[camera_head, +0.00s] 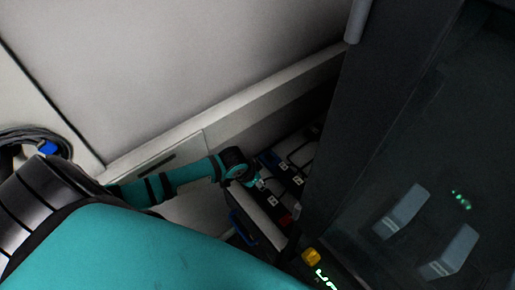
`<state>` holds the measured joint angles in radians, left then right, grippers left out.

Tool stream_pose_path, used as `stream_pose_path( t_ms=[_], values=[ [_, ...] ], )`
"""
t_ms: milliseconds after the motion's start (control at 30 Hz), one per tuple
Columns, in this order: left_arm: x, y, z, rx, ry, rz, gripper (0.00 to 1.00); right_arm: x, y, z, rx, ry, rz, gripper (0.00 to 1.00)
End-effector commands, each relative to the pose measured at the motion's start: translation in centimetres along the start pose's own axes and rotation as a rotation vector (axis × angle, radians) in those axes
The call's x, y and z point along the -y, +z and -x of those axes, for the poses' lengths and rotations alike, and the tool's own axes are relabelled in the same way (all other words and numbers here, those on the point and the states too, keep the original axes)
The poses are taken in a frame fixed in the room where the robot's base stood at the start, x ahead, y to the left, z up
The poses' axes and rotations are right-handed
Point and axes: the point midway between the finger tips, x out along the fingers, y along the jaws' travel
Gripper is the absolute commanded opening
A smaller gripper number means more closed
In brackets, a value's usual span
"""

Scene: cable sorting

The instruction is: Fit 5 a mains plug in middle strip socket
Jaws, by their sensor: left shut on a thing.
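My left gripper (258,183) is at the end of the teal arm, low over a group of dark socket strips. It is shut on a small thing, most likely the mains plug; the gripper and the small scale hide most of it. The dark strips (291,176) carry small pale labels and lie in a narrow space between the pale wall and a dark cabinet. I cannot tell clearly which strip is the middle one, or whether the held thing touches a socket. My right gripper is not in view.
The dark cabinet (352,130) with a glassy front stands close on the right. A pale ledge (240,108) runs behind my arm. A red part (285,219) and a yellow part (311,257) lie nearer. A coiled cable with a blue connector (47,148) is at far left.

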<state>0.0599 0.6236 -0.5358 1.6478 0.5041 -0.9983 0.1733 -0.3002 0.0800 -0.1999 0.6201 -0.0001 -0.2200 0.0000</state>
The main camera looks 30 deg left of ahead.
Motion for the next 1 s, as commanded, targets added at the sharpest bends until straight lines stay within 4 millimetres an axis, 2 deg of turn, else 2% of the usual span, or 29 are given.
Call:
stream_pose_path(
  t_ms=[1000],
  values=[
    [0.01, 0.33, -0.86, 0.000, 0.000, 0.000, 0.06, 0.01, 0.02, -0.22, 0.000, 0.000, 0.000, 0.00]
  ],
)
